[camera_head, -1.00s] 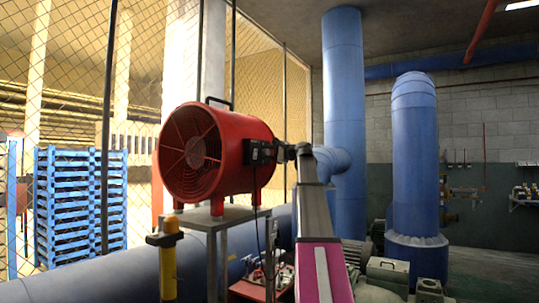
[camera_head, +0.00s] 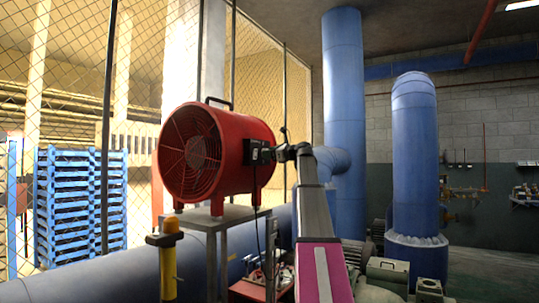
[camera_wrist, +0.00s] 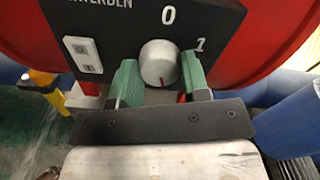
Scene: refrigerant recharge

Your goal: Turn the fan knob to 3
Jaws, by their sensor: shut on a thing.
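The red drum-shaped fan (camera_head: 210,155) stands on a metal stand, with a black control box (camera_head: 257,152) on its right side. In the wrist view the black panel (camera_wrist: 115,45) carries a round silver knob (camera_wrist: 158,60), with the printed marks 0 and 1 above and to its right. A small red mark shows at the knob's lower edge; other numbers are not visible. My gripper (camera_wrist: 158,66) has its green fingers on either side of the knob and is shut on it. It also shows at the control box in the head view (camera_head: 281,152).
A white rocker switch (camera_wrist: 83,53) sits left of the knob on the panel. A yellow-capped post (camera_head: 168,255) stands before the fan. Large blue pipes (camera_head: 415,165) rise at the right, and a mesh fence (camera_head: 75,90) stands behind.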

